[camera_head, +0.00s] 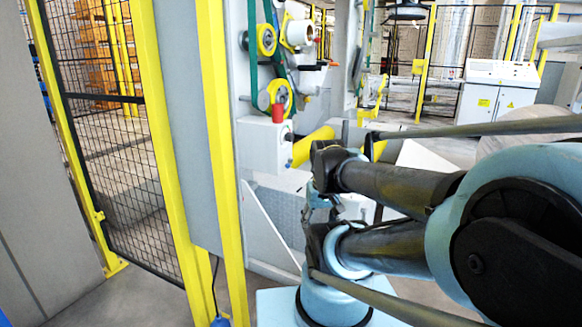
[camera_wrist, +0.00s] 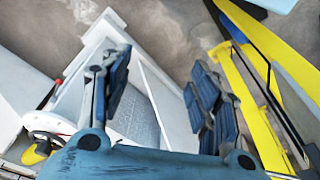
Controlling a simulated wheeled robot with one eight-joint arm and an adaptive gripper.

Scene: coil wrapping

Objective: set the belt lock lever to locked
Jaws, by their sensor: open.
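A red-handled part (camera_head: 278,113), which may be the belt lock lever, stands upright on a white box (camera_head: 262,147) on the machine's front, below the yellow rollers. In the wrist view a thin dark lever with a red tip (camera_wrist: 58,82) shows at the left, above a white round part; I cannot tell if it is the same part. My gripper (camera_wrist: 160,82) is open, its two blue-padded fingers wide apart with nothing between them. The red-tipped lever lies outside the left finger, apart from it. In the head view my arm largely hides the gripper.
Yellow posts (camera_head: 222,150) and a mesh fence (camera_head: 120,150) stand left of the machine. Yellow rollers (camera_head: 266,40) and a green belt (camera_head: 253,60) are above the white box. A white panel (camera_wrist: 150,90) lies beyond my fingers. A yellow beam (camera_wrist: 265,30) is at the right.

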